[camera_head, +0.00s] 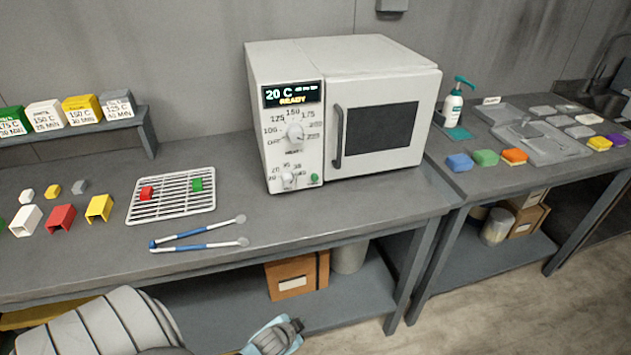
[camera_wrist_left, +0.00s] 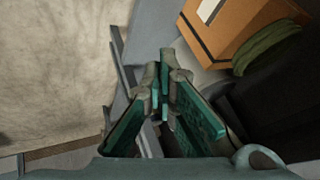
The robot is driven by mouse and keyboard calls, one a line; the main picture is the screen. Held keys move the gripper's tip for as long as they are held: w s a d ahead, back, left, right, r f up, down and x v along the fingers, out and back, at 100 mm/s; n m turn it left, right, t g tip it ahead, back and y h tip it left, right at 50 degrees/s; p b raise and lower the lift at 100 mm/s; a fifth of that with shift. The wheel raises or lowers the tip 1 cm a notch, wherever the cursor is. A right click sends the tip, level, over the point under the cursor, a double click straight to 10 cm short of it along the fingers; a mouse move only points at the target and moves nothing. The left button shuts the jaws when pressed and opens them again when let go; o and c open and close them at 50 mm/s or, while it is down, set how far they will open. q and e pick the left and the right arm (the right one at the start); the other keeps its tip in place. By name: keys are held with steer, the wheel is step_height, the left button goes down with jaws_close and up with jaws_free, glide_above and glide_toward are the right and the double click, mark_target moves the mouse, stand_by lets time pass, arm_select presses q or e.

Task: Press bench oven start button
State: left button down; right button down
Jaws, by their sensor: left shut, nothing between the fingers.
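The white bench oven (camera_head: 349,110) stands on the grey bench with its door closed. Its display (camera_head: 292,94) reads 20 C and READY. Below are a large round dial (camera_head: 295,132), a smaller knob (camera_head: 288,180) and a small green button (camera_head: 314,178) at the lower right of the panel. My left gripper (camera_head: 290,332) is low, in front of the bench and below its top, well away from the button. In the left wrist view its fingers (camera_wrist_left: 164,82) are together and empty. My right gripper is not in view.
Blue-handled tongs (camera_head: 199,246) and a wire rack (camera_head: 172,195) with red and green pieces lie left of the oven. A cardboard box (camera_head: 292,277) sits on the lower shelf. A pump bottle (camera_head: 453,104) stands right of the oven. The bench before the oven is clear.

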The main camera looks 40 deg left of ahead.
mark_target(315, 178)
arm_select(q)
steer(key=w+r+m+t+p, duration=0.1)
steer(key=w+r, duration=0.3)
steer(key=r, duration=0.4)
steer(key=w+a+r+m+t+p, duration=0.1)
steer(key=w+r, duration=0.3)
steer(key=r, duration=0.4)
steer(key=w+a+r+m+t+y+p, duration=0.1)
steer(key=w+r+t, duration=0.2)
steer(key=w+r, duration=0.2)
step_height(315, 178, up, 3)
steer(key=shift+r+t, duration=0.1)
steer(key=shift+t, duration=0.2)
steer(key=w+r+m+t, duration=0.1)
steer(key=w, duration=0.1)
steer(key=w+a+r+m, duration=0.1)
steer(key=w+a+r+t, duration=0.1)
steer(key=w, duration=0.1)
steer(key=shift+w+a+m+t, duration=0.25)
steer(key=shift+w+m+t, duration=0.05)
steer(key=shift+w+m, duration=0.1)
